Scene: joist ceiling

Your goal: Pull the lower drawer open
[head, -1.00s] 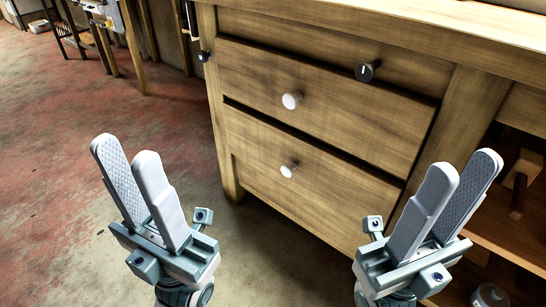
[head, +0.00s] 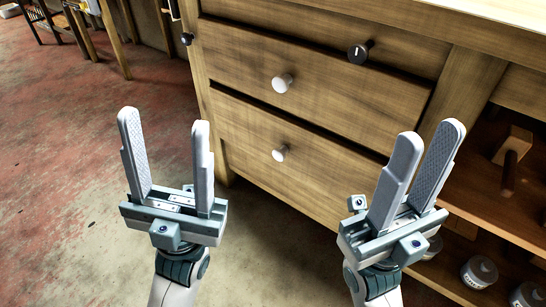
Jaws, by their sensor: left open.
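A wooden cabinet holds two large drawers, one above the other, each with a round white knob. The lower drawer (head: 310,185) looks shut, and its white knob (head: 280,153) is in clear view. The upper drawer (head: 340,105) has its own knob (head: 283,82). My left gripper (head: 164,115) is open and empty, to the left of the lower knob and apart from it. My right gripper (head: 430,140) has its fingers apart with nothing between them, to the right of the lower knob, in front of the cabinet's right part.
Open shelves (head: 490,200) at right hold a wooden piece (head: 513,150) and jars (head: 479,271). A table leg stands at the back left. The reddish floor (head: 70,180) at left is clear.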

